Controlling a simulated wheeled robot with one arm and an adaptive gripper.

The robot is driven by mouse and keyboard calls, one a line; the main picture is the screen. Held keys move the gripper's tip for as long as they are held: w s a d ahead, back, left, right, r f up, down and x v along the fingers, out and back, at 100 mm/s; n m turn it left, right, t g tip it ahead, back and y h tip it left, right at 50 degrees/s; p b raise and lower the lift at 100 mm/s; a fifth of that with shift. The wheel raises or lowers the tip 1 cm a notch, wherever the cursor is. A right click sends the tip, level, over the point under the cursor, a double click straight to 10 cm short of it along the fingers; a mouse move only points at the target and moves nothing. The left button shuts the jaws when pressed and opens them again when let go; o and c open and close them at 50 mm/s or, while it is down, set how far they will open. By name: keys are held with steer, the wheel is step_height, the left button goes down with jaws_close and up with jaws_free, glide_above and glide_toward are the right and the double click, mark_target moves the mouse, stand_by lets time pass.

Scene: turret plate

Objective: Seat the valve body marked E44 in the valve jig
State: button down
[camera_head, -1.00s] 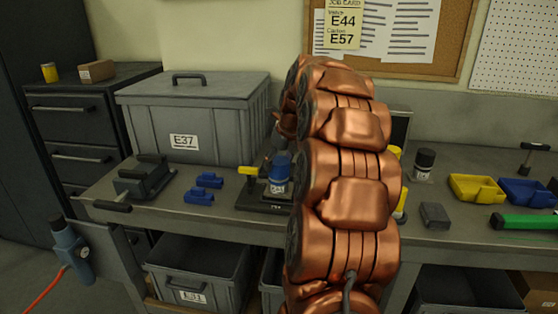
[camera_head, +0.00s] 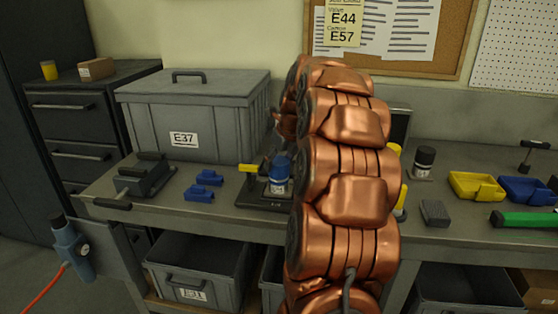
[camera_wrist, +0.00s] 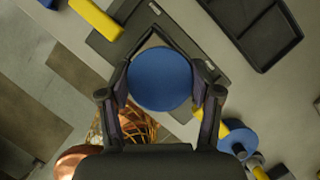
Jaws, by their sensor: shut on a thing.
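A blue valve body (camera_head: 279,172) with a white label stands upright at the dark jig plate (camera_head: 247,200), just left of my arm in the head view; its label is too small to read. In the wrist view the valve body's round blue top (camera_wrist: 160,78) sits between the two fingers of my gripper (camera_wrist: 161,82), which is shut on it. The jig plate (camera_wrist: 107,42) lies beneath it there. I cannot tell whether the body touches the plate or is fully in its seat. A yellow handle (camera_head: 248,168) stands at the jig's left side.
A lidded grey box marked E37 (camera_head: 222,122) stands behind. Small blue parts (camera_head: 208,178) and a dark fixture (camera_head: 145,182) lie left. A card (camera_head: 343,22) reads E44 and E57.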

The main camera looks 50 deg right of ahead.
steer(key=shift+f, duration=0.3)
stand_by(0.6)
steer(key=shift+c, duration=0.7)
jaws_free()
steer(key=v, duration=1.2)
